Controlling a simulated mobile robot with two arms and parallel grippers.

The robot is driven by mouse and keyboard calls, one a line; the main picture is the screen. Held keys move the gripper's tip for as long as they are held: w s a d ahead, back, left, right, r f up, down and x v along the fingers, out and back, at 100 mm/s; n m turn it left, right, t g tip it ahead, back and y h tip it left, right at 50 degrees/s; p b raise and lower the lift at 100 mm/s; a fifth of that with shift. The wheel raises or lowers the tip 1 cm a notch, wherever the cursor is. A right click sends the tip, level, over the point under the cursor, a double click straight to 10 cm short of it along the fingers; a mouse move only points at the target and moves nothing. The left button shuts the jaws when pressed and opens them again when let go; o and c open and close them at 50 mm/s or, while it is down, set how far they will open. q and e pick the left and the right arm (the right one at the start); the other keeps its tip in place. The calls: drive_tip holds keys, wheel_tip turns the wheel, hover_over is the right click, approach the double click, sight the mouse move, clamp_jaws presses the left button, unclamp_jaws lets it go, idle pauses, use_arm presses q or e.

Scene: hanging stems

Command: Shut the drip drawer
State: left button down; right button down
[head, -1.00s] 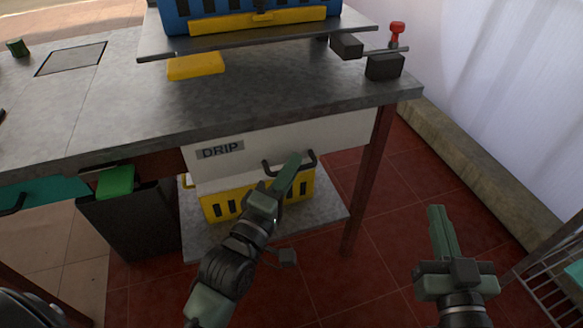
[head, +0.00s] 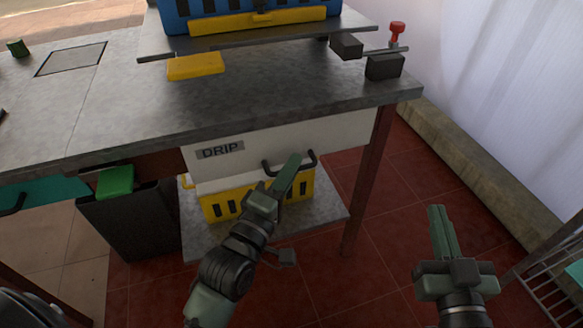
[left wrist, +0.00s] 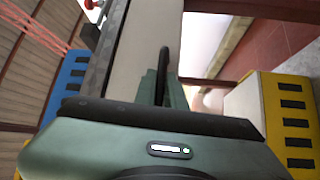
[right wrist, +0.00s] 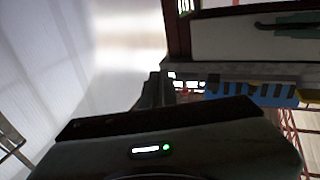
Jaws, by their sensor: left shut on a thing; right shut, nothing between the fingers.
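The drip drawer (head: 340,137) is a pale front with a DRIP label (head: 220,150), under the front edge of the grey bench. No open drawer interior shows, and its front looks close under the bench edge. Its dark bar handle (head: 312,160) shows in the head view, partly covered by my left gripper (head: 296,163). In the left wrist view the dark handle (left wrist: 163,62) runs between the left fingers (left wrist: 166,88), which are shut on it. My right gripper (head: 437,214) is shut and empty, over the red floor to the right, apart from the drawer.
A yellow slotted crate (head: 222,207) stands on a low shelf (head: 325,212) below the drawer. A dark bin (head: 130,220) stands to its left. A bench leg (head: 366,185) is right of the drawer. The red tiled floor (head: 390,190) between leg and right gripper is clear.

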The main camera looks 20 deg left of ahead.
sight(283, 158)
idle(0.4)
